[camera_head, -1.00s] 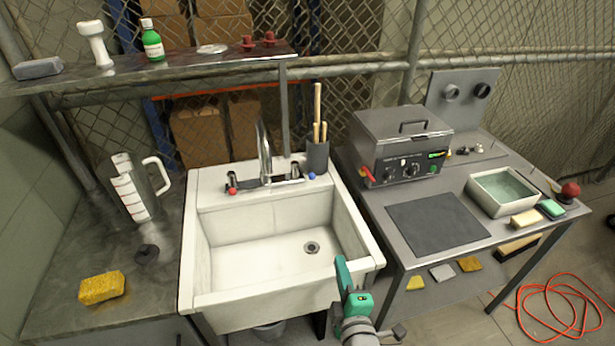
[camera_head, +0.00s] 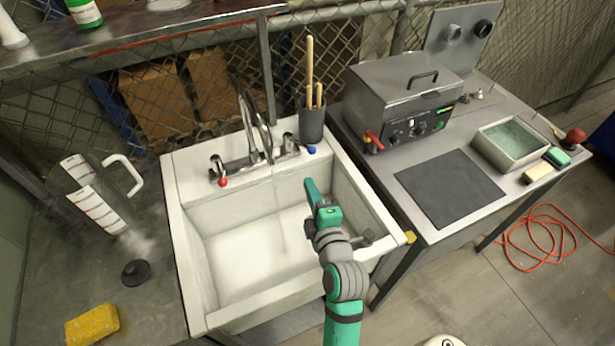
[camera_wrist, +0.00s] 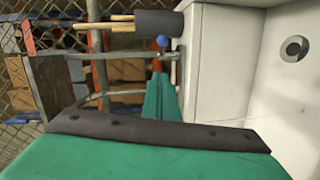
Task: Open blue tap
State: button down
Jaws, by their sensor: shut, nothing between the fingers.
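The blue tap (camera_head: 311,149) is a small blue knob on the right end of the chrome faucet (camera_head: 268,158), at the back rim of the white sink (camera_head: 183,240). It also shows in the wrist view (camera_wrist: 162,41), just beyond the fingertips. A red tap (camera_head: 222,181) is on the left end. My green gripper (camera_head: 311,186) is over the sink, in front of and below the blue tap in the picture, apart from it. The fingers (camera_wrist: 158,82) are shut with nothing between them, pointing toward the blue tap.
A dark cup with wooden-handled tools (camera_head: 312,122) stands right behind the blue tap. A grey heated bath (camera_head: 400,100) stands on the right table. A measuring jug (camera_head: 92,200), black stopper (camera_head: 136,272) and yellow sponge (camera_head: 92,325) are on the left counter. The sink basin is empty.

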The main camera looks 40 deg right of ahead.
jog(key=w+d+f, duration=0.2)
jog(key=w+d, duration=0.5)
jog(key=w, duration=0.2)
